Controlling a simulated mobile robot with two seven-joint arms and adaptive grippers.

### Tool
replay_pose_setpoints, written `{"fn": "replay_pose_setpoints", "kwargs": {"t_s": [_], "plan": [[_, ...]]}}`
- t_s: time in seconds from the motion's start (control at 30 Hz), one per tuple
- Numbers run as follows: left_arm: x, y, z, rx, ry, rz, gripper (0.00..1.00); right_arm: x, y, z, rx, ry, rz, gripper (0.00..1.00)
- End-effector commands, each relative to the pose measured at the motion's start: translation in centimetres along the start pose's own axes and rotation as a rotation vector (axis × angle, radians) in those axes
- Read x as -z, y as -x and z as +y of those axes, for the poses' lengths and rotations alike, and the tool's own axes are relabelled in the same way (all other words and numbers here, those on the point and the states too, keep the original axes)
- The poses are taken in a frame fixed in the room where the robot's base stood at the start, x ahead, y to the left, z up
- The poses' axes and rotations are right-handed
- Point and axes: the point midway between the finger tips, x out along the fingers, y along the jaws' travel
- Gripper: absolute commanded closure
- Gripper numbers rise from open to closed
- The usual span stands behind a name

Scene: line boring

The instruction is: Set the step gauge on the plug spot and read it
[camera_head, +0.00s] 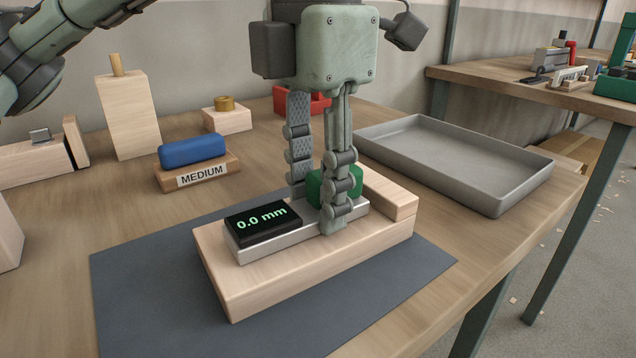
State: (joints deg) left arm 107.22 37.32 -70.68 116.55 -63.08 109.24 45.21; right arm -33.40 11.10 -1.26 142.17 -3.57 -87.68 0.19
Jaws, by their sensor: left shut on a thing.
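The step gauge (262,222) is a silver bar with a black display reading "0.0 mm" in green digits. A green block (350,186) sits at its right part, between my fingers. The gauge lies along a light wooden block (290,278) with a raised step (390,190) at its right end. My left gripper (318,195) points straight down and is shut on the gauge's green block. The plug spot cannot be made out; the gauge and fingers cover that part of the wood. My right gripper is not in view.
The wooden block stands on a dark mat (150,300). A blue bar (192,149) rests on a stand labelled "MEDIUM" (203,176). An empty grey tray (470,160) is at the right. Wooden blocks (128,110) and a red bin (300,100) stand behind.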

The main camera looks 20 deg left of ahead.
Motion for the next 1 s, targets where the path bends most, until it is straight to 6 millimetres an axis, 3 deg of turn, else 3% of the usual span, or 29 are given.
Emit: {"fn": "replay_pose_setpoints", "kwargs": {"t_s": [0.43, 0.47, 0.63, 1.0], "plan": [[0.01, -0.61, 0.01, 0.002, 0.0, 0.002, 1.0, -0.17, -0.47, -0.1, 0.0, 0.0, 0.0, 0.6], [0.01, -0.61, 0.01, 0.003, 0.0, 0.002, 0.64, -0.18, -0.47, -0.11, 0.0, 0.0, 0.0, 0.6], [0.01, -0.63, 0.01, 0.003, 0.001, 0.003, 0.42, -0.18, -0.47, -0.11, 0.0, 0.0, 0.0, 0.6], [0.01, -0.42, 0.01, 0.003, 0.0, 0.003, 0.41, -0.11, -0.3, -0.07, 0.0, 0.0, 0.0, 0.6]]}}
